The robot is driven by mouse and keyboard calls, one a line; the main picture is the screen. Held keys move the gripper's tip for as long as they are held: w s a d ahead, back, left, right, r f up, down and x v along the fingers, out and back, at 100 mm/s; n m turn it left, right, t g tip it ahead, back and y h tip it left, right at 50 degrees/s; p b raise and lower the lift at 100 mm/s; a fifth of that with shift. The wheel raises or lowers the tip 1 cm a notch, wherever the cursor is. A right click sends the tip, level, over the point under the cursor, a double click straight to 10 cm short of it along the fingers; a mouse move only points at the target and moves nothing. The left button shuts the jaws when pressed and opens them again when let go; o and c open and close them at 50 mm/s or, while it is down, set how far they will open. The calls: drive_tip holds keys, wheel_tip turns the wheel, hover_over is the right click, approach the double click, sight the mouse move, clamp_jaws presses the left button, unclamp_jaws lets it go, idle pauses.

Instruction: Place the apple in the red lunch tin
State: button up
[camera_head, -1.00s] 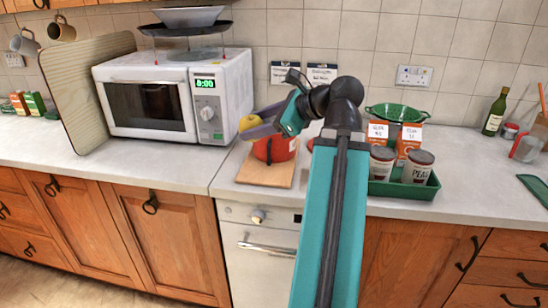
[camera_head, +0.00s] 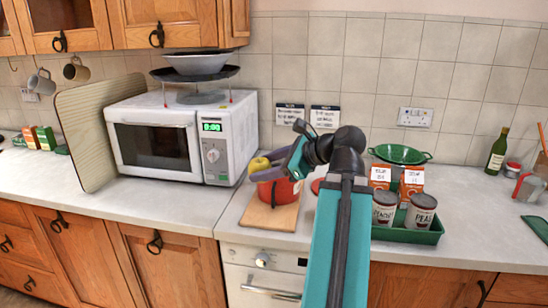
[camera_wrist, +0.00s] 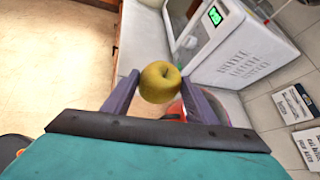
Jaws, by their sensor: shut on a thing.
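The yellow-green apple (camera_head: 259,164) is between the purple fingers of my gripper (camera_head: 266,166), up off the counter. It also shows between the fingertips in the wrist view (camera_wrist: 160,82). My gripper (camera_wrist: 160,86) is shut on it. The red lunch tin (camera_head: 281,192) stands on a wooden board, just below and to the right of the apple in the head view. My fingers cover part of its top, so its inside is hidden. In the wrist view, a piece of red (camera_wrist: 174,110) shows behind the apple and fingers.
The white microwave (camera_head: 180,138) stands close on the left, with a raised plate and bowl above it. The wooden board (camera_head: 266,216) lies under the tin. A green tray (camera_head: 410,236) with cans and cartons is to the right. A green colander (camera_head: 400,153) stands behind it.

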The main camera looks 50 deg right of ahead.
sight(268, 161)
drive_tip(key=shift+w+d+p, duration=0.45)
drive_tip(key=shift+d+p, duration=0.2)
drive_tip(key=shift+p, duration=0.4)
drive_tip(key=shift+w+d+p, duration=0.4)
drive_tip(key=shift+d+p, duration=0.25)
drive_tip(key=shift+p, duration=0.4)
drive_tip(key=d+p, duration=0.1)
drive_tip(key=p, duration=0.3)
drive_tip(key=shift+w+d, duration=0.1)
drive_tip(key=shift+w, duration=0.3)
drive_tip(key=p, duration=0.3)
drive_tip(key=shift+w+d+p, duration=0.25)
drive_tip(key=shift+d+p, duration=0.15)
drive_tip(key=w+d+f+p, duration=0.1)
drive_tip(key=w+d+p, duration=0.3)
drive_tip(key=d, duration=0.2)
drive_tip(key=shift+w+d+f+p, duration=0.15)
drive_tip(key=shift+w+d+p, duration=0.05)
drive_tip(key=shift+d+p, duration=0.15)
drive_tip(key=shift+f+p, duration=0.65)
drive_tip(key=shift+f, duration=1.1)
drive_tip(key=shift+f, duration=0.15)
